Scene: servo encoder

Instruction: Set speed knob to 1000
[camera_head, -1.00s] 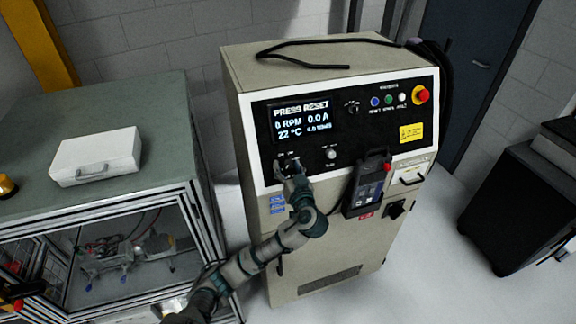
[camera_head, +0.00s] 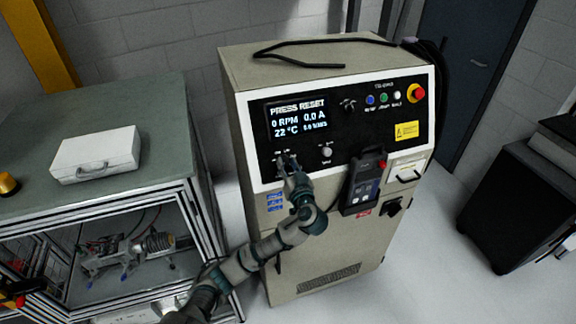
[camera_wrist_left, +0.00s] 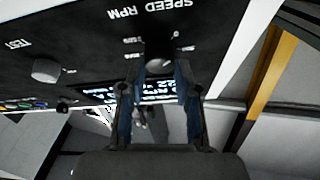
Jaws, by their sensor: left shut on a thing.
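The control cabinet's black panel (camera_head: 350,165) faces me, with a display (camera_head: 299,116) reading "PRESS RESET", 0 RPM, 0.0 A and 22 °C. My left gripper (camera_head: 287,165) is at the panel below the display. In the left wrist view the speed knob (camera_wrist_left: 159,66) sits between the fingers of my left gripper (camera_wrist_left: 159,76), under the upside-down "SPEED RPM" label. The gripper is shut on the knob. The fingers hide much of the knob, and its pointer and setting cannot be read. My right gripper is not in view.
A second knob (camera_head: 326,152) is to the right of the gripper. A handheld pendant (camera_head: 363,182) hangs at the panel's lower edge. A red emergency button (camera_head: 417,93) is at upper right. A glazed bench (camera_head: 110,240) with a white case (camera_head: 95,152) stands left.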

